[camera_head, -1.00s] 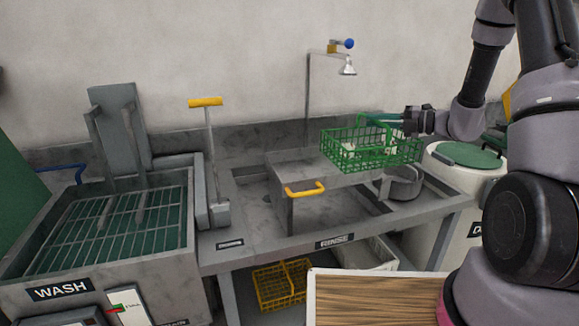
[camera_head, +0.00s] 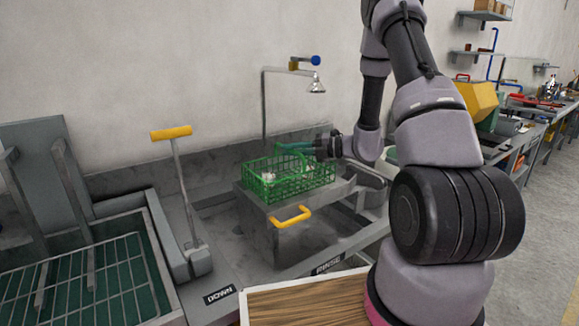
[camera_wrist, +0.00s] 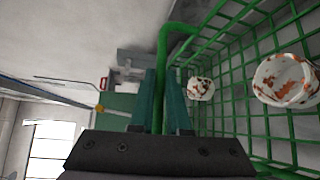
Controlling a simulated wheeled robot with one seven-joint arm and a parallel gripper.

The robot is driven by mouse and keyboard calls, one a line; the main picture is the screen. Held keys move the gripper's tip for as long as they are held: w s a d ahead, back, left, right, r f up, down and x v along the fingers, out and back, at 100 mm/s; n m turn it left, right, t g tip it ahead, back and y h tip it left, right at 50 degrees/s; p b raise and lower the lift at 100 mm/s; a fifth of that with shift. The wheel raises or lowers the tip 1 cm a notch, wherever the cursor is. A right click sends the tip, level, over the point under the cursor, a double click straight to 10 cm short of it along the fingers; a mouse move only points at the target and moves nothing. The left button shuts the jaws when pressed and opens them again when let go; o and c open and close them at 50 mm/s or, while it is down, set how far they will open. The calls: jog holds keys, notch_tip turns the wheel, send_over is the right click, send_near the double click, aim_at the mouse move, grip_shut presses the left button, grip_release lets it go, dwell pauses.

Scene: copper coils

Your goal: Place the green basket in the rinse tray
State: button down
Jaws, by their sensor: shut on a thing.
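The green basket (camera_head: 290,179) is a wire basket with a raised handle, and it looks roughly level. My gripper (camera_head: 292,148) is shut on its handle from the right; in the wrist view the teal fingers (camera_wrist: 166,95) stand on both sides of the green handle bar (camera_wrist: 162,60). Two white pieces with rust-brown patches (camera_wrist: 286,80) are in the basket. The basket is over a grey box-like part with a yellow handle (camera_head: 292,216) at the rinse station, marked by a RINSE label (camera_head: 328,264). I cannot tell if the basket touches the grey top below it.
A shower head (camera_head: 316,84) on a pipe stands behind the basket. A yellow-topped lever (camera_head: 171,132) is to the left, beside the wash basin with its grid (camera_head: 90,275). A wooden board (camera_head: 290,302) lies in front. More benches line the right wall.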

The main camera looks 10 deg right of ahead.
jog(key=shift+f, duration=2.1)
jog(key=shift+d+f, duration=0.1)
jog(key=c, duration=0.9)
grip_release()
